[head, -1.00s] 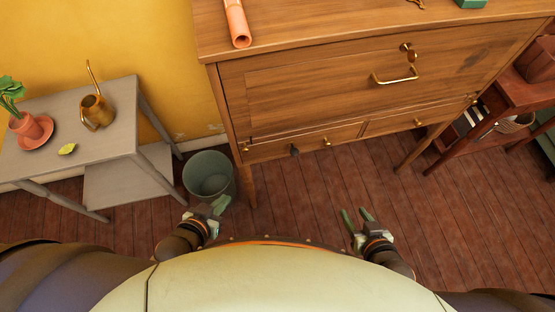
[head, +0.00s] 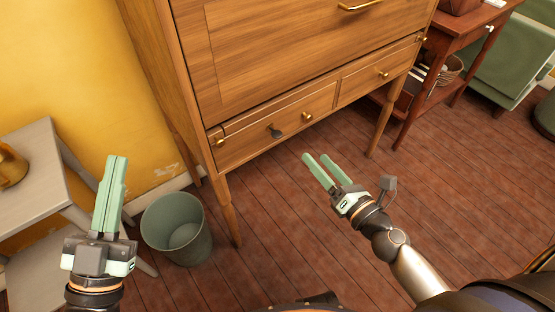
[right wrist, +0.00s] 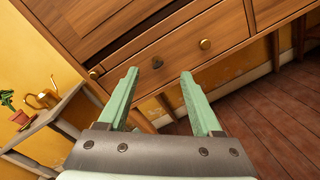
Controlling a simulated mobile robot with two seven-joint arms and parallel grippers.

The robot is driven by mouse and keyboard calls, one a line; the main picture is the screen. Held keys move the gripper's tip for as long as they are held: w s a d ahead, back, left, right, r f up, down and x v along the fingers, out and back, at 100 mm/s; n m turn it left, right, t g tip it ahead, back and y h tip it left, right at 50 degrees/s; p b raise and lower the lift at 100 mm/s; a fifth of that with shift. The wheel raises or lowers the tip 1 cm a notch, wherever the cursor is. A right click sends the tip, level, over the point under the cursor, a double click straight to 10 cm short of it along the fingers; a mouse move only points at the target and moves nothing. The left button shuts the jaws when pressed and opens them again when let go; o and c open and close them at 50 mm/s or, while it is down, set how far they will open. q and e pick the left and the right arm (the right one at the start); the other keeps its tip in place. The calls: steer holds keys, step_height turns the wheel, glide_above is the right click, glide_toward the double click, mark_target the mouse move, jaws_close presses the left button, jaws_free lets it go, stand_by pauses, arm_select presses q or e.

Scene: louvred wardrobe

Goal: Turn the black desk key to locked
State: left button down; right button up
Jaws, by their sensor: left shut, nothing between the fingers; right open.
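The black desk key (head: 275,132) sticks out of the front of the lower left drawer (head: 290,120) of the wooden desk. It looks like a small dark knob, and its turn angle is too small to tell. In the right wrist view the key (right wrist: 157,62) shows beyond and between the fingertips. My right gripper (head: 317,157) is open and empty, in front of the desk and to the right of the key, apart from it. My left gripper (head: 117,158) is shut and empty, raised at the left, left of the desk.
Brass knobs (head: 307,117) sit on the small drawers beside the key. A grey-green bin (head: 177,230) stands by the desk's left front leg. A grey side table (head: 35,180) is at the left, a red-brown table (head: 450,45) at the right. The floor before the desk is clear.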

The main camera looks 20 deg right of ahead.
mark_target(277, 134)
arm_select(q)
steer(key=s+r+m+h+b, duration=0.2)
steer(key=s+r+m+h, duration=0.2)
steer(key=h, duration=0.1)
steer(key=shift+s+d, duration=0.25)
steer(key=shift+s, duration=0.1)
arm_select(e)
steer(key=w+a+f+n+y, duration=0.1)
steer(key=w+a+n, duration=0.1)
steer(key=w+n, duration=0.2)
steer(key=w+a+f+n, duration=0.2)
steer(key=w+a+n, duration=0.1)
steer(key=w, duration=0.5)
steer(key=shift+w+a+f+n+y, duration=0.15)
steer(key=shift+w+n+y, duration=0.1)
steer(key=shift+n+y, duration=0.25)
jaws_close()
